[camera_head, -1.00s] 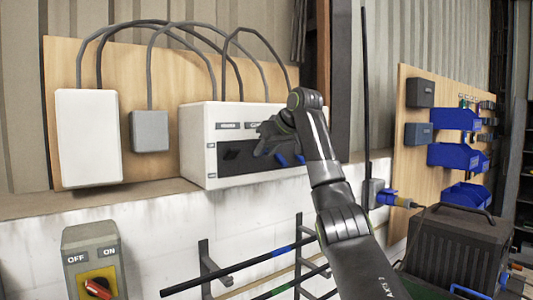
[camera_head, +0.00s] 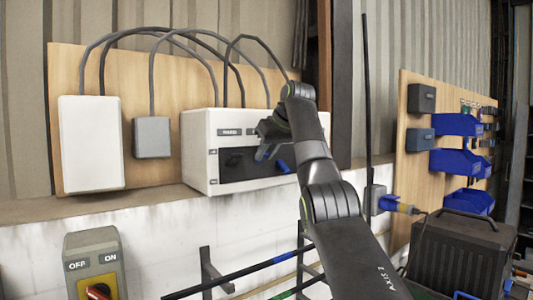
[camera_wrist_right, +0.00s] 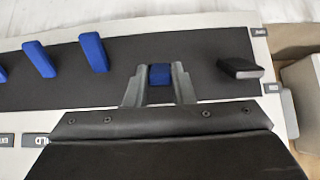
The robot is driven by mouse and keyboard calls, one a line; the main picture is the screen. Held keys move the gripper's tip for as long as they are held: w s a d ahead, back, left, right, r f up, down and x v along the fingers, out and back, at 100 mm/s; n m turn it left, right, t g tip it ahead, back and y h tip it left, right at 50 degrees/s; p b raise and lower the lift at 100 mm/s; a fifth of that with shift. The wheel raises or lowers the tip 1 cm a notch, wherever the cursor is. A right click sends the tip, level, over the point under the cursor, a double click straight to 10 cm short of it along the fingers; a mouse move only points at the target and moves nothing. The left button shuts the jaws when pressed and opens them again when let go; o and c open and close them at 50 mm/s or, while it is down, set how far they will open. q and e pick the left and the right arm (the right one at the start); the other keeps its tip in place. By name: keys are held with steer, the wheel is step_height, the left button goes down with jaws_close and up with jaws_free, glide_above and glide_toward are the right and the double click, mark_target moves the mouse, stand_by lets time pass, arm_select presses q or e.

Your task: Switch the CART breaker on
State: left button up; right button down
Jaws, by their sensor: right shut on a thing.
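The white breaker box (camera_head: 198,165) stands on the ledge, with a dark panel carrying a row of levers. My right gripper (camera_head: 262,154) is at this panel in the head view. In the right wrist view my right gripper (camera_wrist_right: 159,80) is shut on a blue breaker lever (camera_wrist_right: 160,74), one finger on each side. A black lever (camera_wrist_right: 240,70) stands to its right there, and blue levers (camera_wrist_right: 93,52) to its left. The labels are too small or partly covered, so I cannot read which lever is CART. My left gripper is out of view.
A grey switch box (camera_head: 92,250) marked OFF and ON, with a red handle, is at lower left. A white box (camera_head: 91,143) and a grey box (camera_head: 152,137) hang left of the breaker box. A dark case (camera_head: 462,255) and blue bins (camera_head: 458,162) are at right.

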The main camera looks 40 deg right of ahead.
steer(key=shift+r, duration=0.1)
steer(key=c, duration=1.2)
jaws_free()
steer(key=shift+w, duration=0.1)
steer(key=shift+c, duration=0.2)
steer(key=b+v, duration=0.1)
steer(key=v, duration=1.6)
steer(key=shift+r, duration=0.15)
steer(key=shift+a, duration=0.1)
